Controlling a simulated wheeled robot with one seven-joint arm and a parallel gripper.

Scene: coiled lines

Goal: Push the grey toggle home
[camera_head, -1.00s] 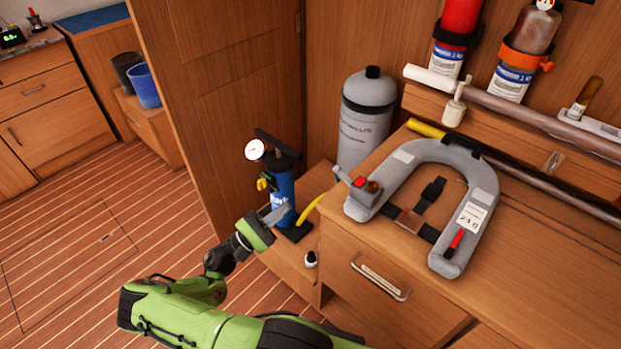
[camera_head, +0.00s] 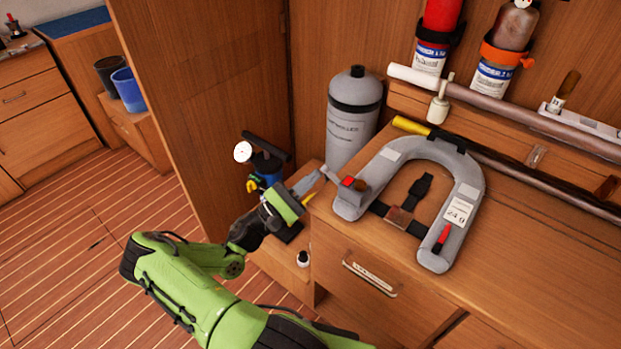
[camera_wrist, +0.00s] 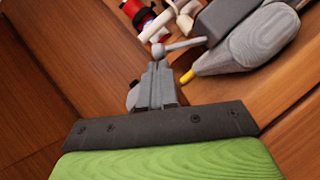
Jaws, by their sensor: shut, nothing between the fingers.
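My gripper (camera_head: 314,182) is shut and empty, just left of the toggle. In the wrist view the fingertips (camera_wrist: 157,66) lie just below the knob; I cannot tell whether they touch it. A red button (camera_head: 347,182) sits on the box.
The vest lies on a wooden counter (camera_head: 540,275). A grey cylinder (camera_head: 351,125) stands behind it. A blue pump with a gauge (camera_head: 266,165) stands on the lower ledge behind my gripper. A long pole (camera_head: 500,105) runs along the back.

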